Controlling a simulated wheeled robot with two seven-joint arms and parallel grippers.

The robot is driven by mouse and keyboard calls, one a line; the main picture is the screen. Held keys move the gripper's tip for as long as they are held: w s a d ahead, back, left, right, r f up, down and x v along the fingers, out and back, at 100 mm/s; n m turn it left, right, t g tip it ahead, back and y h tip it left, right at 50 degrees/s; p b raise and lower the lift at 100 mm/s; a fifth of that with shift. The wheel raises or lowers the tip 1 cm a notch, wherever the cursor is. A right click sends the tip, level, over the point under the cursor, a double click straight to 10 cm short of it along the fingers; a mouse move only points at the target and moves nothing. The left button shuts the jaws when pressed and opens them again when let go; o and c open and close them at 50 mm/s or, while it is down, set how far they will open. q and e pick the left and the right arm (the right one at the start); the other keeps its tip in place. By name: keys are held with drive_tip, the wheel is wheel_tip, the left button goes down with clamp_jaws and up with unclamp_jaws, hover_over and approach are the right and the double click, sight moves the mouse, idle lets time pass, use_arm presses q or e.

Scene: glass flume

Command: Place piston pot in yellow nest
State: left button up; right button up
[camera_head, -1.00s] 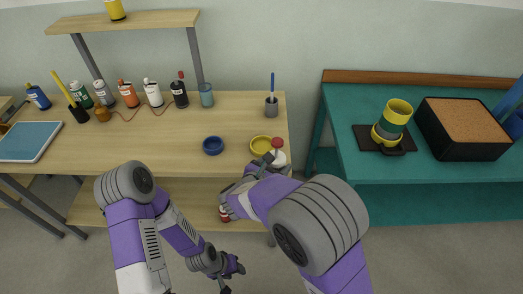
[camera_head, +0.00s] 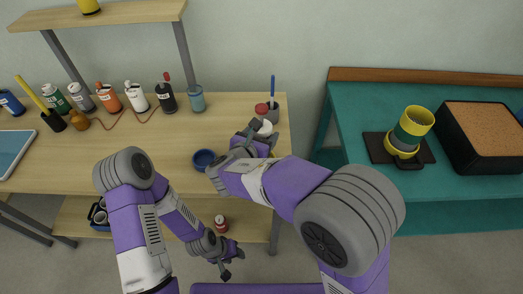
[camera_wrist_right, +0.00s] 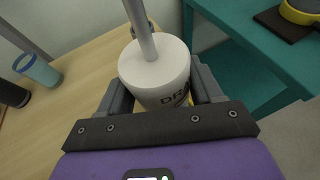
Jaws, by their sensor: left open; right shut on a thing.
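The piston pot is white with a red knob (camera_head: 262,109) in the head view. In the right wrist view the white pot (camera_wrist_right: 155,72) has a grey rod rising from its top and dark lettering. My right gripper (camera_head: 250,138) is shut on it over the right end of the wooden table; its height above the tabletop is hard to tell. A sliver of yellow (camera_wrist_right: 190,100) shows below the pot, probably the shallow yellow nest, which my right gripper and arm hide in the head view. My left gripper (camera_head: 224,268) is open and empty, low in front of the table.
A blue bowl (camera_head: 204,159) stands left of my right gripper. A grey cup with a blue stick (camera_head: 272,105) is close behind the pot. Several bottles (camera_head: 136,96) line the table's back.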

wheel_tip(320, 180, down, 6)
drive_tip(key=shift+r+b, duration=0.15)
drive_tip(key=shift+b, duration=0.95)
drive_tip(key=shift+f, duration=0.2)
drive_tip(key=o, duration=1.2)
drive_tip(key=shift+o, duration=0.2)
drive_tip(key=shift+r, duration=0.15)
drive_tip(key=shift+s+r, duration=0.1)
drive_tip(key=shift+r, duration=0.1)
drive_tip(key=p+v, duration=0.3)
drive_tip(key=v, duration=0.8)
drive_tip(key=shift+s+a, duration=0.2)
drive_tip(key=shift+s, duration=0.05)
